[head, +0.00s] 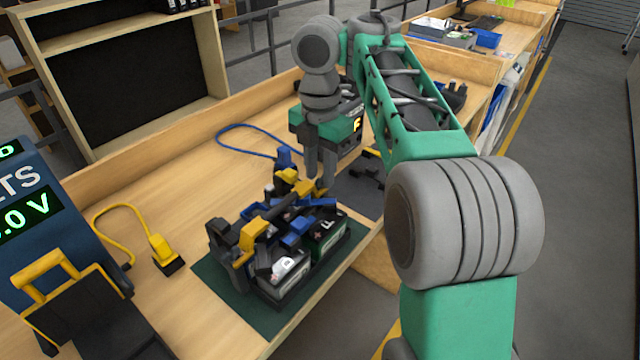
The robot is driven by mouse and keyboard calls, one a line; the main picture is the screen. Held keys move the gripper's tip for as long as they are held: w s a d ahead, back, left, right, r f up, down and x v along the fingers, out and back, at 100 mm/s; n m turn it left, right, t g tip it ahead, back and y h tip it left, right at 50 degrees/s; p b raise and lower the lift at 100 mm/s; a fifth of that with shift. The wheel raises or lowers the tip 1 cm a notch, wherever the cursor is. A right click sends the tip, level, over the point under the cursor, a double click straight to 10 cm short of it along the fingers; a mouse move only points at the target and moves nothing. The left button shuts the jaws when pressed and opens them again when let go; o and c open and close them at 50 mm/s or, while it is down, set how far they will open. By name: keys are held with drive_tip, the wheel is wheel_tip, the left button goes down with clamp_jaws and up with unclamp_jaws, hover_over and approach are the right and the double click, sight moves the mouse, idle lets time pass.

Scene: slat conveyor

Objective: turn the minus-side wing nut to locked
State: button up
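A battery assembly (285,262) stands on a dark green mat (232,287), with dark cases and several yellow and blue fittings on top. My gripper (321,188) points down over its far end. The fingertips are at or just above a yellow winged piece (308,188) there; I cannot tell if they touch it. A blue fitting (285,158) stands left of the fingers. Another yellow fitting (250,236) is at the near left end. The minus mark and the wing nut's lock position are too small to make out. The gap between the fingers is unclear.
A blue meter (30,215) with a green voltage display stands at the left edge. A yellow cable with a plug (163,252) and a blue cable (240,128) lie on the wooden bench (190,185). A black case with a yellow handle (50,275) is at the near left.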

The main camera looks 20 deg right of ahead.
drive_tip(key=shift+f, duration=0.15)
drive_tip(key=shift+c, duration=0.6)
clamp_jaws()
